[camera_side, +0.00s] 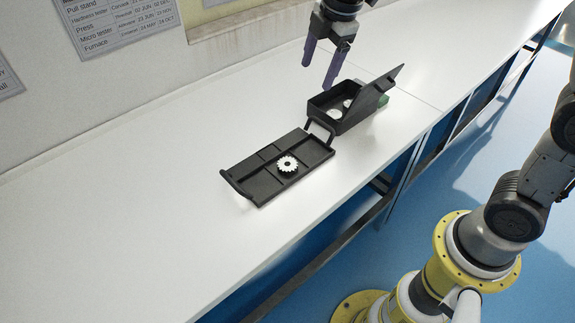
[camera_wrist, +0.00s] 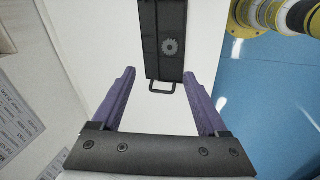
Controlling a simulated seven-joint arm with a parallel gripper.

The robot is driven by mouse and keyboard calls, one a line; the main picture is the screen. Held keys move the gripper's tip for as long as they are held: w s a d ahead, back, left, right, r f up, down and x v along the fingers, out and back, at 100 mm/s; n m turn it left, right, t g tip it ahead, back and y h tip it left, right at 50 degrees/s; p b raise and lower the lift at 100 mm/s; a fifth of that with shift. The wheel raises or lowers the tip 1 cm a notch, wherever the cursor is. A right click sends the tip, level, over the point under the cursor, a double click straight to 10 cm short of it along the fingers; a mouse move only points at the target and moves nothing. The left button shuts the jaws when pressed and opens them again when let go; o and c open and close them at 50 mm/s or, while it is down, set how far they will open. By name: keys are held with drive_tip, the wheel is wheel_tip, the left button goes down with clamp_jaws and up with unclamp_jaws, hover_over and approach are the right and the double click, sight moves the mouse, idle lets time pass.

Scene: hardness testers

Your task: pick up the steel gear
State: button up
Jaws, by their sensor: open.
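The steel gear (camera_side: 287,164) is a small, bright toothed disc lying on the black divided tray (camera_side: 236,177) in the side view. In the wrist view the gear (camera_wrist: 169,46) looks grey and sits on the tray (camera_wrist: 150,14) near the top of the picture. My gripper (camera_side: 320,72) has purple fingers spread apart, with nothing between them. It hangs above the bench, nearer the back wall and farther along than the gear. In the wrist view my gripper (camera_wrist: 164,72) frames bare white bench, with the tray handle ahead.
A black box (camera_side: 333,112) with a raised lid (camera_side: 380,92) stands just beyond the tray and holds round pale items. The white bench (camera_side: 120,200) is clear at left. Printed sheets hang on the wall.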

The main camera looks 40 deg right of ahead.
drive_tip(key=w+a+f+n+g, duration=0.1)
drive_tip(key=w+a+f, duration=0.15)
drive_tip(key=f, duration=0.25)
drive_tip(key=w+a+f+g, duration=0.1)
drive_tip(key=w+f, duration=0.2)
drive_tip(key=f, duration=0.2)
drive_tip(key=g, duration=0.1)
hover_over(287, 164)
drive_tip(key=f, duration=1.2)
drive_tip(key=shift+d, duration=0.25)
drive_tip(key=shift+a+f, duration=0.2)
drive_tip(key=shift+f, duration=2.65)
drive_tip(key=shift+c, duration=0.4)
drive_tip(key=shift+r, duration=0.1)
clamp_jaws()
